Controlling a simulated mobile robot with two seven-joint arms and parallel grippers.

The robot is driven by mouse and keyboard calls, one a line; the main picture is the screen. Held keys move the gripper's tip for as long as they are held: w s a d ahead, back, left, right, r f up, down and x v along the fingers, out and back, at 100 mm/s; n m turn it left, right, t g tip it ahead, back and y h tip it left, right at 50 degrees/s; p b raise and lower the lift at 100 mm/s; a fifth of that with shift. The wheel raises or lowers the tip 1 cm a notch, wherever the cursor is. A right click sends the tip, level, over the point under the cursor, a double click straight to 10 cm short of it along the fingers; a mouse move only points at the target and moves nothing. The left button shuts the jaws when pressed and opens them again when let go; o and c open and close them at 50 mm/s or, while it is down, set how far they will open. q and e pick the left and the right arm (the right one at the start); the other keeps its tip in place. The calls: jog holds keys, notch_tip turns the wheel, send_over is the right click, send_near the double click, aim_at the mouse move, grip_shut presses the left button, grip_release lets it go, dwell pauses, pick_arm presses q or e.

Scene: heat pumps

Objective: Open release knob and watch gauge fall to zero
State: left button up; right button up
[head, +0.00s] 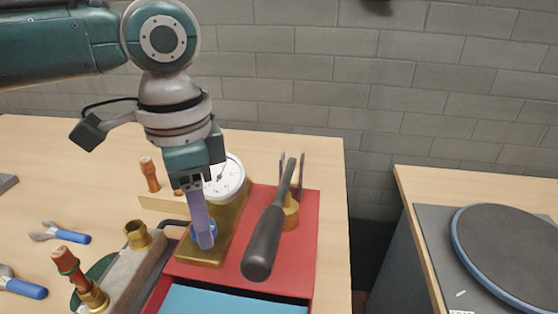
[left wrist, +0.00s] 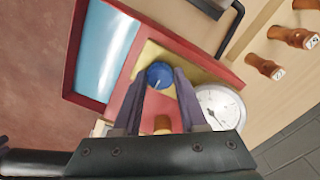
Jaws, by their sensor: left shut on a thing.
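The release knob is a blue round knob (left wrist: 159,75) with a white pointer line, on the brass block (head: 215,243) of a red pump unit (head: 302,240). My left gripper (head: 205,238) points down from above, its fingers on either side of the knob, shut on it. In the head view the fingers hide much of the knob (head: 212,230). The white round gauge (head: 226,178) stands just behind the gripper, partly covered by it; it shows clearer in the left wrist view (left wrist: 220,108). Its thin dark needle is visible, but the numbers are too small to read. My right gripper is not in view.
A black pump handle (head: 264,240) slants up right of the knob. A blue panel (head: 230,301) is at the unit's front. Brass and copper fittings (head: 137,235) and blue-handled pliers (head: 70,237) lie left. A gap separates this table from a second one with a dark round plate (head: 515,250).

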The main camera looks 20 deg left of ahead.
pick_arm(q)
grip_shut()
